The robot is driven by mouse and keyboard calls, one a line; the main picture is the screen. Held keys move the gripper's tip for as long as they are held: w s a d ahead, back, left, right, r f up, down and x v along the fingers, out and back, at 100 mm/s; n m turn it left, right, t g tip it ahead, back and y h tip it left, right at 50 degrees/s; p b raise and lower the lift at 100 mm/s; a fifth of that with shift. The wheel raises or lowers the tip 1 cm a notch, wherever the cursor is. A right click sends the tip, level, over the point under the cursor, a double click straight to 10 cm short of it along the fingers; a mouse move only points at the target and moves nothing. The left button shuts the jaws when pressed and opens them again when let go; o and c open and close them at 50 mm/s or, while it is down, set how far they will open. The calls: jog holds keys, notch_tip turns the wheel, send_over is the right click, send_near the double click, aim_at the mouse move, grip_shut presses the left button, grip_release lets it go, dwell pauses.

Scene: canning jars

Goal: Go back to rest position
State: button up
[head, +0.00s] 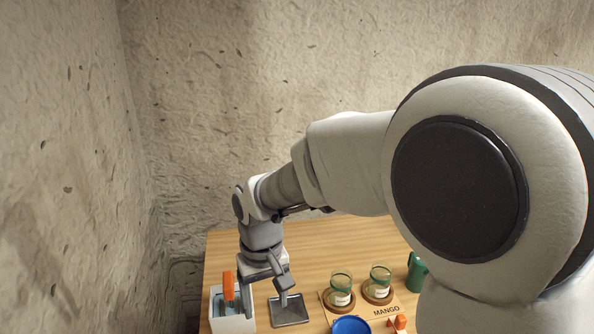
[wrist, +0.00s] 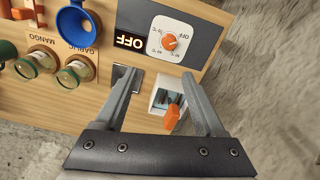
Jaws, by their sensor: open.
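My gripper (head: 266,306) is at the left of the wooden table, near a white box and a grey metal plate. Its two fingers are spread, and the wrist view shows nothing gripped between the fingertips (wrist: 158,76). My arm reaches out from the right of the head view and bends down at the wrist. The white box (head: 232,324) holds something with an orange handle (head: 228,286). In the wrist view the orange handle (wrist: 172,116) shows between the fingers, apart from them. The metal plate (head: 290,312) is partly hidden by a finger.
Two glass jars (head: 341,288) (head: 378,283) stand on round wooden bases by a MANGO label. A blue funnel (head: 351,325), an orange object (head: 398,321) and a green mug (head: 416,271) are nearby. The wrist view shows a dial panel (wrist: 170,40) marked OFF. A wall rises behind the table.

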jog(key=s+d+r+m+t, duration=0.1)
jog(key=s+d+r, duration=0.1)
jog(key=d+r, duration=0.35)
jog(key=s+d+r+m+t, duration=0.1)
jog(key=s+d+r+t, duration=0.2)
jog(key=d, duration=0.4)
jog(key=s+d+r+m+t, duration=0.1)
jog(key=s+d+r+m, duration=0.2)
jog(key=s+d, duration=0.5)
jog(key=shift+s+d+r, duration=0.15)
jog(key=shift+s+d, duration=0.15)
jog(key=shift+s, duration=0.2)
